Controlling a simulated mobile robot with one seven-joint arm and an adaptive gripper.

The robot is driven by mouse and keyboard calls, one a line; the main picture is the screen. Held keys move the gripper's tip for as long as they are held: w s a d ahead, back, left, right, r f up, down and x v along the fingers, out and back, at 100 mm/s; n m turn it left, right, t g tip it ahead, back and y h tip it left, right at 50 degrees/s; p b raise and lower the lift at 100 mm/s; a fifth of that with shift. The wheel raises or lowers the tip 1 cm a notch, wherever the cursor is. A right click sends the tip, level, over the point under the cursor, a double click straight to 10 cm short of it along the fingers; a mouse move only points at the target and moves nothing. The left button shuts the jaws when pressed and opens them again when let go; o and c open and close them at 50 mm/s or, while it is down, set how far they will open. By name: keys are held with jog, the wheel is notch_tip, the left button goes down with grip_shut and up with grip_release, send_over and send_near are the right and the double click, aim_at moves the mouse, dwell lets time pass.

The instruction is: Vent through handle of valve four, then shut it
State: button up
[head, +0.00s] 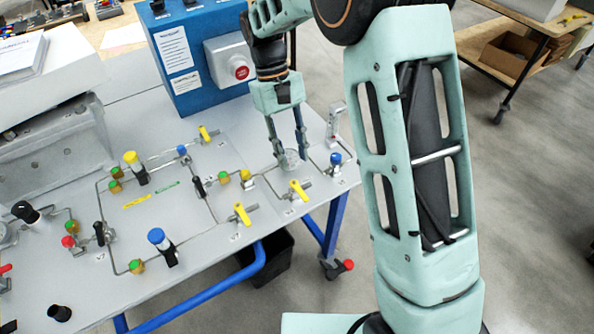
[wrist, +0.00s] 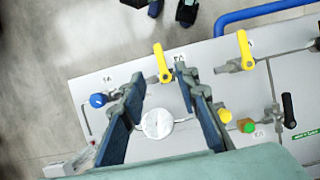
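Several yellow lever valves sit on the grey panel. The nearest to my gripper (head: 290,156) is a yellow handle (head: 299,190), just in front of the fingers in the head view. In the wrist view this handle (wrist: 161,62) shows just beyond the fingertips (wrist: 160,76), between them. A second yellow handle (head: 242,214) lies to its left; it also shows in the wrist view (wrist: 245,50). A third yellow handle (head: 204,133) is farther back. My gripper is open and empty, pointing down. Valve labels are too small to read surely, so I cannot tell which is valve four.
A round clear-grey gauge (wrist: 157,123) lies between my fingers. A blue knob (head: 336,160), yellow knob (head: 245,175) and black handle (head: 198,187) stand near. A blue box (head: 185,60) with a red button (head: 241,72) rises behind. Tubing joins the fittings.

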jog(key=v, duration=0.3)
dwell(0.5)
